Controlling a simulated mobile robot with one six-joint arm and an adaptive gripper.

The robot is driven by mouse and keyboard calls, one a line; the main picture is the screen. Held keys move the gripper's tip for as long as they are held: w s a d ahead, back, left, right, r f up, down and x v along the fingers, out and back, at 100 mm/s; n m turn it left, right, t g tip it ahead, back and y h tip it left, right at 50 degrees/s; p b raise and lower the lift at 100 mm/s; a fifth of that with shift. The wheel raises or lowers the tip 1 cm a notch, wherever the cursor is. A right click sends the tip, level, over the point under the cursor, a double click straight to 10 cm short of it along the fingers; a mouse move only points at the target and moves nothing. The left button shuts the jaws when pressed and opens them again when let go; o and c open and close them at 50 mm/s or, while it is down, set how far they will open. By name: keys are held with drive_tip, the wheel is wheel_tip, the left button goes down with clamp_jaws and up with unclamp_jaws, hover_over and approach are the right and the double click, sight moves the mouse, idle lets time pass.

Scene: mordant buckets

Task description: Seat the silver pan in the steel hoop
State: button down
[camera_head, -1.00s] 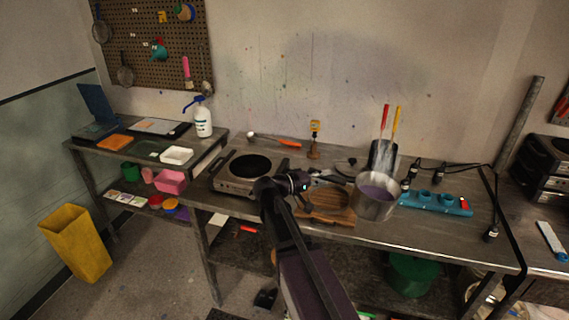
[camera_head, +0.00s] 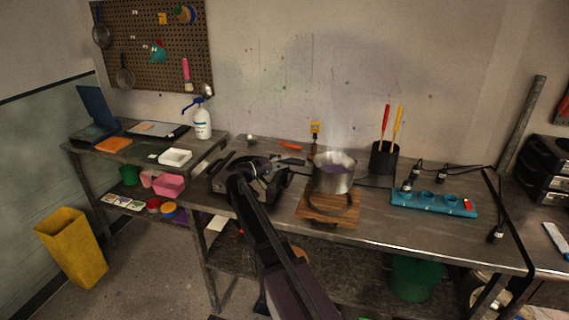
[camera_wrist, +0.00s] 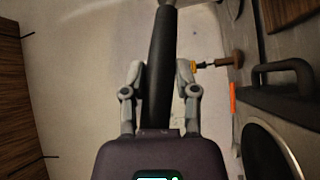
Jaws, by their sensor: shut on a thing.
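A dark ring, seemingly the steel hoop (camera_head: 352,205), shows on the board in front of and below the pan. The pan's underside hides part of the ring, and I cannot tell whether they touch. My gripper (camera_head: 284,172) is left of the pan, over the hotplate's right side. In the wrist view my gripper (camera_wrist: 160,88) is shut on the pan's black handle (camera_wrist: 161,55). Only a sliver of the pan shows at that view's top.
The hotplate (camera_head: 217,183) stands left of the board, partly behind my arm. A yellow-topped brush (camera_head: 315,129) stands behind the pan. A black holder (camera_head: 384,158) with red and yellow handles and a blue rack (camera_head: 433,204) stand to the right. Bare bench lies in front of the holder.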

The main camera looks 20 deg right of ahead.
drive_tip(key=shift+f, duration=0.2)
idle(0.4)
drive_tip(key=shift+f+b, duration=2.6)
drive_tip(key=shift+b, duration=0.25)
drive_tip(key=shift+d+r, duration=0.1)
drive_tip(key=shift+r, duration=0.15)
drive_tip(key=shift+f+b, duration=1)
drive_tip(key=shift+f, duration=0.2)
idle(1.1)
drive_tip(key=shift+c, duration=1.4)
unclamp_jaws()
drive_tip(key=shift+s, duration=0.1)
drive_tip(key=shift+f, duration=0.1)
